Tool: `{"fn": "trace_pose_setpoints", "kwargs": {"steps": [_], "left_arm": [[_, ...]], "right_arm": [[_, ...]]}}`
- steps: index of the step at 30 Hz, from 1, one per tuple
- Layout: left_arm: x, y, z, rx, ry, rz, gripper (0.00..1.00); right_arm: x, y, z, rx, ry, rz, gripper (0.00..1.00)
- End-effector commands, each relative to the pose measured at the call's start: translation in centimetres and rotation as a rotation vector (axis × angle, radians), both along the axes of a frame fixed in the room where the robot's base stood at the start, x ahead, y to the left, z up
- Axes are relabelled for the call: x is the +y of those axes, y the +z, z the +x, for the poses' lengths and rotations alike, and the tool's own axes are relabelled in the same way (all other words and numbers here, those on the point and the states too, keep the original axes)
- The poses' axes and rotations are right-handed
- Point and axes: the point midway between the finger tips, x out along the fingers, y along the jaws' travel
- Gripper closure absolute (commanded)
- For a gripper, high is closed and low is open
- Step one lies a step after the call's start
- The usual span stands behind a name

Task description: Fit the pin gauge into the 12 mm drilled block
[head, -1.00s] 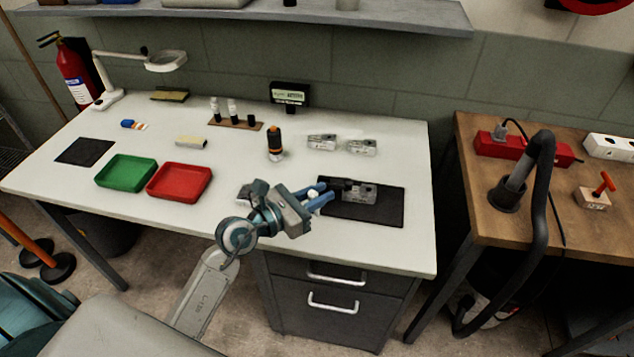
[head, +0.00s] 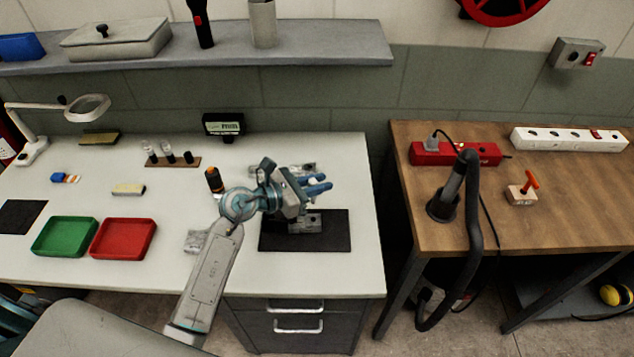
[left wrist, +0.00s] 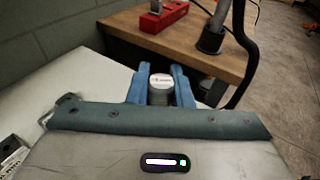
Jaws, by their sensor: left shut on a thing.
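My left gripper (head: 322,186) is over the black mat (head: 335,235) in the head view, its blue fingers pointing right. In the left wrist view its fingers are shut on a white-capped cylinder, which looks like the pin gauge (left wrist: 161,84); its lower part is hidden. A grey metal block (head: 306,223) sits on the mat, just below the fingers in the picture and partly covered by the gripper. Its bore and size marking cannot be made out. The gauge appears apart from the block. My right gripper is not in view.
Other metal blocks lie behind the gripper (head: 301,168) and left of the mat (head: 196,242). A gauge rack (head: 175,162), an orange-topped black bottle (head: 213,180), a display (head: 223,125), a red tray (head: 124,238) and a green tray (head: 65,237) share the table.

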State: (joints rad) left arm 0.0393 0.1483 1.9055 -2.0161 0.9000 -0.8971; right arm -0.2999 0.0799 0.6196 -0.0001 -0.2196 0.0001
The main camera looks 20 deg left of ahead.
Motion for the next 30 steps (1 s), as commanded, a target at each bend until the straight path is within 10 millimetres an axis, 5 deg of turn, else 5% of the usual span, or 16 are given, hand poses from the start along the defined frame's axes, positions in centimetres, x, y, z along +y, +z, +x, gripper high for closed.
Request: {"fn": "trace_pose_setpoints", "kwargs": {"steps": [21,30], "left_arm": [[0.0,-5.5,0.0,0.001,0.001,-0.001,1.00],[0.0,-5.8,0.0,0.000,0.001,-0.001,1.00]], "right_arm": [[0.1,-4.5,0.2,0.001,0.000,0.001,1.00],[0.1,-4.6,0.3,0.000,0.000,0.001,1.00]]}}
